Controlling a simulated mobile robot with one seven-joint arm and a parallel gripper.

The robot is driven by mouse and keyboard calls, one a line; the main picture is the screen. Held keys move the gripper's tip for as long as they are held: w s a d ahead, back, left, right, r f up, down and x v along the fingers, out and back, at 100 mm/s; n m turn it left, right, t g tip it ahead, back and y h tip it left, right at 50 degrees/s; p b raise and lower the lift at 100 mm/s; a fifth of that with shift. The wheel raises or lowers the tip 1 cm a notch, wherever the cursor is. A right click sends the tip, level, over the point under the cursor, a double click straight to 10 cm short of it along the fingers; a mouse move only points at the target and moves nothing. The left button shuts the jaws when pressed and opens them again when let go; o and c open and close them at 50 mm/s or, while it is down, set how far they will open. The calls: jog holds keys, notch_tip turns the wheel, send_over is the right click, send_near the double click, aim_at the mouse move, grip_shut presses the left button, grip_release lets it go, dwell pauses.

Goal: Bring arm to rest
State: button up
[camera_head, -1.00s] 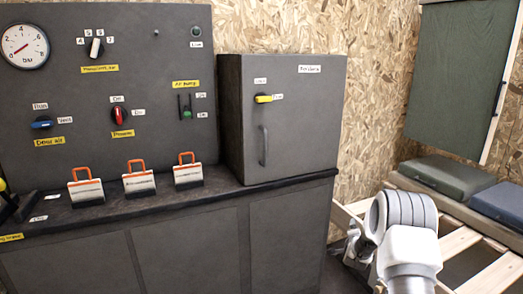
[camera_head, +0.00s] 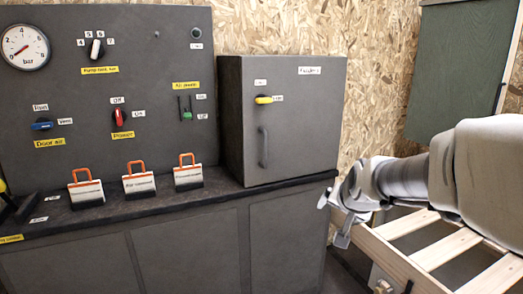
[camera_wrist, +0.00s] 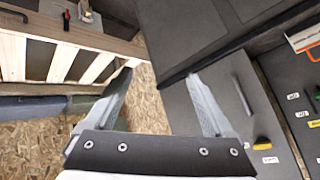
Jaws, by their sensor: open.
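My arm reaches in from the right of the head view, in front of the slatted wooden frame. My gripper (camera_head: 338,212) is at its left end, just right of the grey counter. In the wrist view my gripper (camera_wrist: 160,80) shows two flat metal fingers spread well apart with nothing between them. Beyond the fingers are the counter's dark edge and the particle-board wall.
A grey cabinet (camera_head: 290,120) with a yellow latch stands on the counter (camera_head: 200,245). Several orange-handled tags (camera_head: 138,183) stand along the counter below the control panel (camera_head: 80,90). The slatted wooden frame (camera_head: 440,250) lies under my arm.

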jog(key=s+a+r+n+g+p, duration=0.1)
jog(key=s+a+n+g, duration=0.15)
jog(key=s, duration=1.05)
jog(key=s+a+n+g+p, duration=0.1)
jog(key=s+n, duration=0.3)
jog(key=s, duration=0.9)
notch_tip(320, 180, up, 27)
jog(key=p, duration=2.6)
jog(key=shift+d+m, duration=0.15)
jog(key=shift+m, duration=0.1)
